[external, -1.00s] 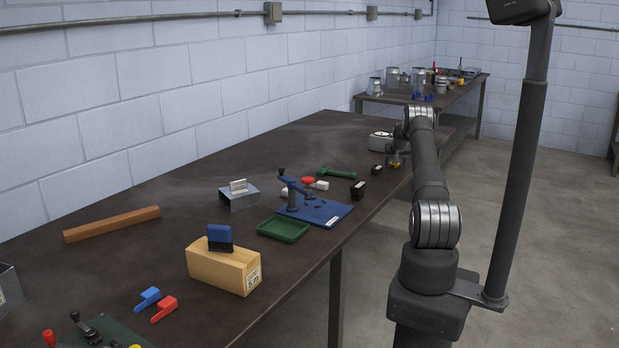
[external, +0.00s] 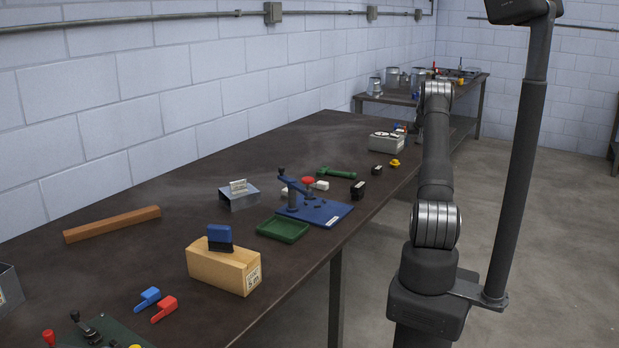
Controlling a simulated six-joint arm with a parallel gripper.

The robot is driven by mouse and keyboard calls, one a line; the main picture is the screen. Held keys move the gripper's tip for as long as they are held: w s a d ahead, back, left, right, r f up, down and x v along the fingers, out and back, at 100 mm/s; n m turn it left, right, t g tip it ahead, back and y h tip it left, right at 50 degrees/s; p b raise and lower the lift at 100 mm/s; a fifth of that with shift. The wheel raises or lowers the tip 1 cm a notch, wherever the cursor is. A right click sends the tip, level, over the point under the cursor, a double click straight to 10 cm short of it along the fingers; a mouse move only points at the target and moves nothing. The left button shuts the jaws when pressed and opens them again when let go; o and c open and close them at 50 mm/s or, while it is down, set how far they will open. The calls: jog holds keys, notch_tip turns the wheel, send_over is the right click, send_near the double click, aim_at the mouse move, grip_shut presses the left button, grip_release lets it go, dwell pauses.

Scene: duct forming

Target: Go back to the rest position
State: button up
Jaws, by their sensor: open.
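My arm (external: 436,165) rises from its base at the right and reaches up and away beside the long dark workbench (external: 130,215). Its far joint (external: 437,90) shows in front of the back table. My gripper is hidden behind the arm, so its fingers do not show. A small yellow object (external: 394,163) lies on the bench near its right edge, apart from the visible arm.
The bench holds a grey box-like device (external: 386,142), a blue fixture plate (external: 330,212), a green tray (external: 283,230), a cardboard box (external: 222,268) and a wooden bar (external: 112,224). A dark post (external: 517,180) stands right of my arm. Open floor (external: 560,240) lies to the right.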

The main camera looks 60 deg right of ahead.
jog(key=w+a+f+n, duration=0.1)
jog(key=w+f, duration=0.1)
jog(key=w, duration=0.5)
jog(key=w+a+f, duration=0.2)
jog(key=w+f, duration=0.1)
jog(key=w, duration=0.5)
jog(key=w+a+f+n+t+y, duration=0.1)
jog(key=w+f, duration=0.1)
jog(key=w, duration=0.5)
jog(key=shift+w+a+f+n, duration=0.2)
jog(key=shift+w+a+n, duration=0.1)
jog(key=shift+w+f, duration=0.3)
jog(key=shift+f, duration=0.1)
jog(key=shift+s+r, duration=0.1)
jog(key=shift+s+r, duration=0.15)
jog(key=shift+r, duration=0.15)
jog(key=s+d+r, duration=0.1)
jog(key=s+r, duration=0.2)
jog(key=s, duration=0.5)
jog(key=s+d+r+m, duration=0.1)
jog(key=s+r, duration=0.3)
jog(key=s, duration=0.5)
jog(key=shift+d+h, duration=0.3)
jog(key=shift+d, duration=0.3)
jog(key=shift+r, duration=0.1)
